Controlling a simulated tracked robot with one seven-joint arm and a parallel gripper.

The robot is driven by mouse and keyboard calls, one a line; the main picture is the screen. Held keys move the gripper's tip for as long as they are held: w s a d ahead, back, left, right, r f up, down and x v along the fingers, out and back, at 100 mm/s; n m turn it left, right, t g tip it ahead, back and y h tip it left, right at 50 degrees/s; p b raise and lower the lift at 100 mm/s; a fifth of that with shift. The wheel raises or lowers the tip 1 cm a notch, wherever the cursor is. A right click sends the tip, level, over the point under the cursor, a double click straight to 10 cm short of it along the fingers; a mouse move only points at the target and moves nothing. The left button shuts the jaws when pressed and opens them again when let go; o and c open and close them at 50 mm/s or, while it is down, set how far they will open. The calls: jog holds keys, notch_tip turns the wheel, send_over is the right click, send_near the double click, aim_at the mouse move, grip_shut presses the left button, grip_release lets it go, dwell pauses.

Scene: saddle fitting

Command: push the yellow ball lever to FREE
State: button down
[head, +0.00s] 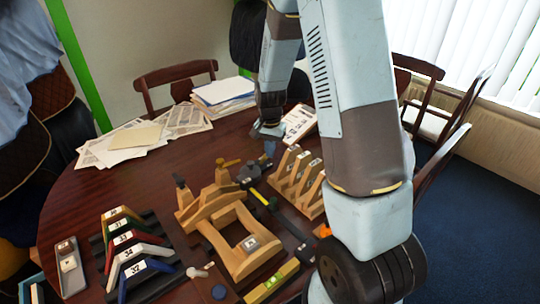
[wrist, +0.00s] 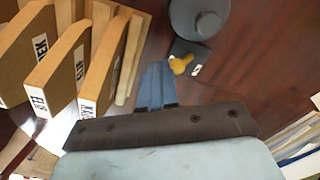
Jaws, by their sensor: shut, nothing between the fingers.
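The yellow ball lever (wrist: 180,64) shows in the wrist view as a small yellow knob on a dark square plate (wrist: 187,50). A small white label (wrist: 196,70) sits beside the knob; I cannot read it. My gripper (wrist: 158,72) has blue fingers, shut and empty, just left of the lever in this view. I see no clear contact between them. In the head view my gripper (head: 269,150) points down above the table, behind the wooden frame. I cannot pick out the lever clearly in the head view.
A dark grey round stepped part (wrist: 197,18) stands beside the plate. Labelled wooden pieces (head: 297,178) stand in a rack near my gripper. A wooden saddle frame (head: 238,262), a rack of coloured pieces (head: 137,250) and papers (head: 222,92) share the round table (head: 75,200).

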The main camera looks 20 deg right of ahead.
jog(key=shift+f, duration=0.55)
dwell(0.4)
jog(key=shift+r, duration=0.25)
dwell(0.4)
